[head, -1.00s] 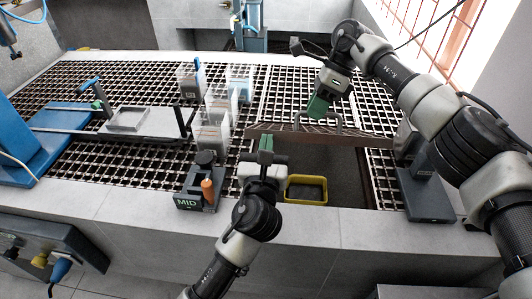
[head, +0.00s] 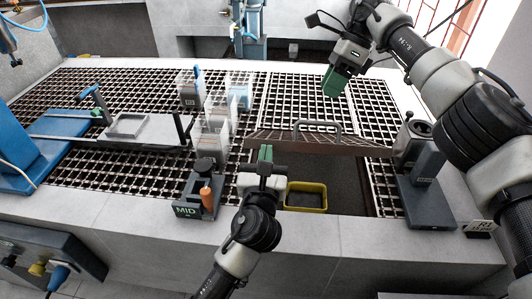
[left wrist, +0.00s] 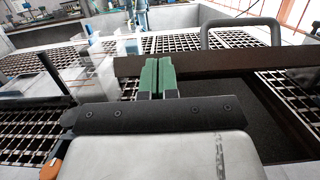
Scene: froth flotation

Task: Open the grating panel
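The grating panel (head: 350,143) is raised at its near edge, which shows as a brown bar above a dark opening (head: 345,180). A grey loop handle (head: 318,126) stands on the panel, with no gripper on it. It also shows in the left wrist view (left wrist: 243,22). My left gripper (head: 265,154) is at the left end of the bar. In the left wrist view its green fingers (left wrist: 157,76) are together, empty, and overlap the bar; I cannot tell if they touch it. My right gripper (head: 336,82) is above and behind the handle, apart from it; its finger gap is unclear.
A yellow tray (head: 306,197) sits in the opening. A box marked MID (head: 188,205) and clear containers (head: 214,125) stand left of it. A grey stand (head: 427,185) is at the right. Grating floor surrounds the opening.

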